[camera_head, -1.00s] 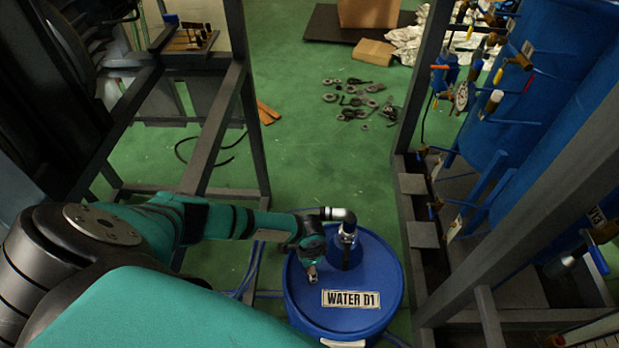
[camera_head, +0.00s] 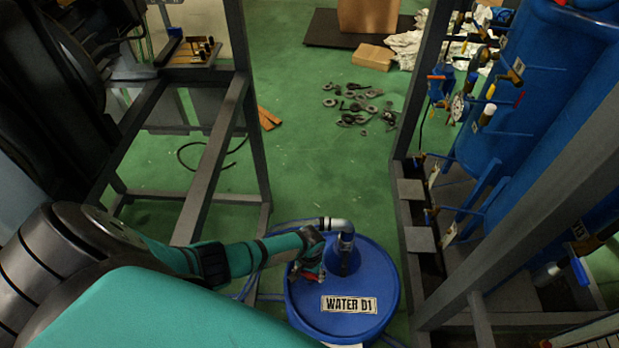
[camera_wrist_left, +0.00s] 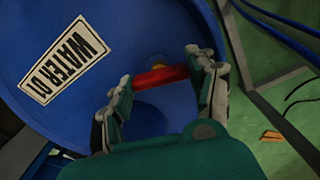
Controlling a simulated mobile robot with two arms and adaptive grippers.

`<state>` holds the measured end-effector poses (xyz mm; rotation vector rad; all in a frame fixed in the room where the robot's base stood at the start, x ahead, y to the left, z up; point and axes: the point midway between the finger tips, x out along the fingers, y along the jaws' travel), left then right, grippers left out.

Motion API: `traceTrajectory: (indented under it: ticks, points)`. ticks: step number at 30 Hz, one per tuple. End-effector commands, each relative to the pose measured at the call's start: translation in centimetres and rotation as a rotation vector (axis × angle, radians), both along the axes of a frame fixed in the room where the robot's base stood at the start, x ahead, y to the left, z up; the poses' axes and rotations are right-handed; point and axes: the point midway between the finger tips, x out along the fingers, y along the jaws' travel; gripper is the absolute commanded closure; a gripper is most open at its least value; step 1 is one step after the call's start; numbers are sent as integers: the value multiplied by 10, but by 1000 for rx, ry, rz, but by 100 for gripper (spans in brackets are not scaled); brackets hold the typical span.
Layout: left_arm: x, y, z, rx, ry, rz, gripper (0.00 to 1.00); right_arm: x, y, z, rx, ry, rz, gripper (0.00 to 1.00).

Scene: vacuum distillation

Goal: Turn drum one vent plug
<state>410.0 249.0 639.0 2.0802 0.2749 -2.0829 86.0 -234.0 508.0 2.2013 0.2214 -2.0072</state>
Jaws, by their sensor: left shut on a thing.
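The blue drum (camera_head: 342,305) labelled WATER D1 stands on the floor at the lower middle of the head view. Its lid and label (camera_wrist_left: 65,60) also show in the left wrist view. A red vent plug (camera_wrist_left: 160,77) with a bit of yellow beside it lies between the fingers of my left gripper (camera_wrist_left: 158,82). The left gripper is shut on the red plug at the lid. In the head view the left gripper (camera_head: 308,272) is over the left part of the lid and mostly hides the plug. My right gripper is not in view.
A pipe fitting (camera_head: 342,240) rises from the drum lid close beside my left gripper. Metal frames (camera_head: 253,150) stand left and right of the drum. Loose round parts (camera_head: 355,105) lie on the green floor behind. Hoses run beside the drum.

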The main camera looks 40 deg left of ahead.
Motion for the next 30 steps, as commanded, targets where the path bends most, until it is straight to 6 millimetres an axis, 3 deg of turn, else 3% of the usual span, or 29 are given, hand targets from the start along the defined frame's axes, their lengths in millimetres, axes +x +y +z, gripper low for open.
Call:
traceTrajectory:
  ticks: [18, 30]
  points:
    - [0, -1, 1, -1, 0, 562, 74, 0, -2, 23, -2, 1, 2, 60]
    - [1, 1, 1, 1, -2, 770, 74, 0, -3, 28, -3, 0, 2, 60]
